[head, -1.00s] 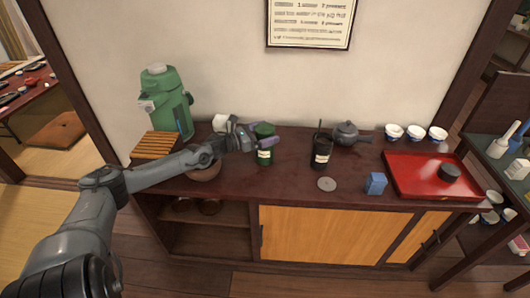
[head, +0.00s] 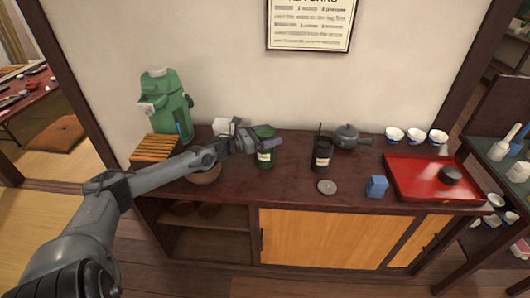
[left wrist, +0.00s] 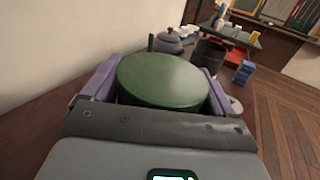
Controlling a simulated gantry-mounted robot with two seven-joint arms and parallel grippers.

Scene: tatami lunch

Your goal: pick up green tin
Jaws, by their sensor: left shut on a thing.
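The green tin (head: 265,158) has a pale label and stands upright on the dark red-brown sideboard (head: 290,186), left of a black canister. My left gripper (head: 264,142) is shut on the tin near its top, reaching in from the left. In the left wrist view the tin's round green lid (left wrist: 163,80) fills the space between the two purple-grey fingers, one on each side. Whether the tin's base touches the sideboard is hard to tell. My right gripper is not in view.
The open black canister (head: 321,155) stands right of the tin, with a grey lid (head: 327,187) in front. A teapot (head: 346,135), blue box (head: 376,186) and red tray (head: 424,188) are farther right. A brown bowl (head: 204,176) and green air pot (head: 167,108) are left.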

